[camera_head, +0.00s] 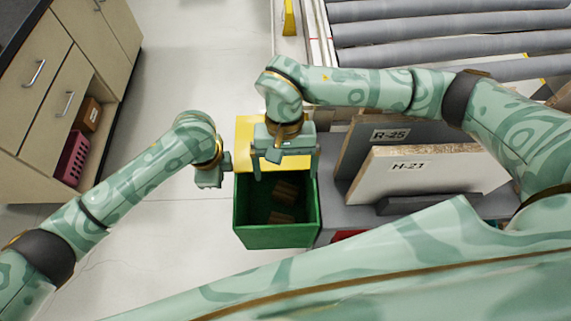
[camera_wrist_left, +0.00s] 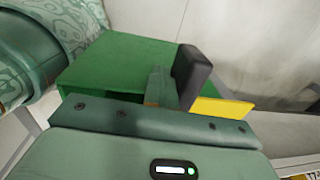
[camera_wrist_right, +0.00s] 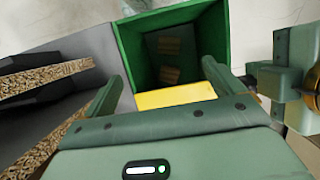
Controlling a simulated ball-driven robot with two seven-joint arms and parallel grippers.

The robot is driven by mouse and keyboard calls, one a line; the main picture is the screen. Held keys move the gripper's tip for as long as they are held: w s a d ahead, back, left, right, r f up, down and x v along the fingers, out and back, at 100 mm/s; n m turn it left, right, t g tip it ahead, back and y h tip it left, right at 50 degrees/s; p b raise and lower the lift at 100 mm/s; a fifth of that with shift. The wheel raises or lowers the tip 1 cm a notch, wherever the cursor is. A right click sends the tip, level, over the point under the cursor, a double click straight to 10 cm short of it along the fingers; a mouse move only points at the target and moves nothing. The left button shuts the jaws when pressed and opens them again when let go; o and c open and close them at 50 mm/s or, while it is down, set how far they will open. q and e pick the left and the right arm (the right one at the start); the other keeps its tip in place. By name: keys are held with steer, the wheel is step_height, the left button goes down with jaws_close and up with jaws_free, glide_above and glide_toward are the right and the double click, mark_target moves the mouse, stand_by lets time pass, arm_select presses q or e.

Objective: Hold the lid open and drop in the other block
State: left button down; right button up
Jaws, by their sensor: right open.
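A green bin (camera_head: 277,240) stands open below my grippers, with its yellow lid (camera_head: 243,135) raised at the far side. Two brown blocks lie inside it, a nearer one (camera_head: 281,217) and a farther one (camera_head: 286,189). They also show in the right wrist view (camera_wrist_right: 169,46). My right gripper (camera_head: 284,172) is open and empty over the bin's far part, fingers apart. My left gripper (camera_head: 228,162) is beside the bin's left side near the lid. In the left wrist view its fingers (camera_wrist_left: 174,85) are close together by the yellow lid (camera_wrist_left: 222,109); contact is unclear.
Boards marked R-25 (camera_head: 375,134) and H-21 (camera_head: 425,170) stand in a grey rack right of the bin. A roller conveyor (camera_head: 440,40) is at the back right. A drawer cabinet (camera_head: 50,75) is at far left. Floor left of the bin is clear.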

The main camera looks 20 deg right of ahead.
arm_select(q)
steer(key=shift+w, duration=0.1)
stand_by(0.3)
arm_select(e)
step_height(320, 180, up, 12)
stand_by(0.8)
arm_select(q)
steer(key=s+a, duration=0.3)
steer(key=s, duration=0.6)
steer(key=s+a, duration=0.2)
steer(key=s, duration=0.8)
step_height(320, 180, up, 10)
steer(key=shift+w+a, duration=0.15)
steer(key=shift+w, duration=0.05)
stand_by(0.6)
